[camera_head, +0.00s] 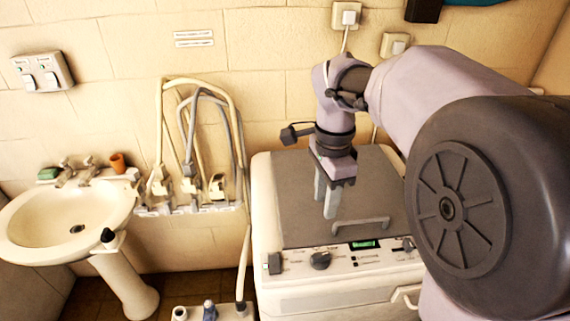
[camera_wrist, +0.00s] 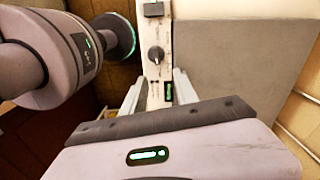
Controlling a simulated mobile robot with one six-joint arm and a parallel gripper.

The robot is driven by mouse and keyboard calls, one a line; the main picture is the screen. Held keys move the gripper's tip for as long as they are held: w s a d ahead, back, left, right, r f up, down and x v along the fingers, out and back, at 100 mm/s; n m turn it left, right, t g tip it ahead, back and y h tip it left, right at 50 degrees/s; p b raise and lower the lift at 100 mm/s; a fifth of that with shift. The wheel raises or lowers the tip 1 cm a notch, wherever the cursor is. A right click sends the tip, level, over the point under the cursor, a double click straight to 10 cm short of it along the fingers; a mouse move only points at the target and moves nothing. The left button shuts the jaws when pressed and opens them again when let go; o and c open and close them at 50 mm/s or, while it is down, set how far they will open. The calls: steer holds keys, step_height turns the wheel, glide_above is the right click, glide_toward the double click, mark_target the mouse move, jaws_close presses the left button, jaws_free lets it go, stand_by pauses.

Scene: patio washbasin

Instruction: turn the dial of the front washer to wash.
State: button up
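The washer (camera_head: 335,292) is a white box with a grey lid and a control strip along its front edge. Its dark round dial (camera_head: 320,260) sits on that strip, left of a green-lit display (camera_head: 364,245). The dial also shows in the wrist view (camera_wrist: 156,54), beyond and between my fingers. The dial's markings are too small to read. My gripper (camera_head: 326,207) points down above the grey lid, behind the dial and apart from it. Its two fingers stand apart with nothing between them.
A lid handle (camera_head: 361,226) rises between my gripper and the control strip. A washbasin (camera_head: 70,222) and hoses (camera_head: 190,140) are to the left. Several small items, including a blue one (camera_head: 210,311), are at the bottom.

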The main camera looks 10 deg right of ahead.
steer(key=b, duration=0.2)
glide_above(321, 254)
step_height(321, 254, down, 4)
step_height(321, 254, down, 13)
steer(key=b, duration=0.4)
steer(key=shift+s+f, duration=0.1)
jaws_close()
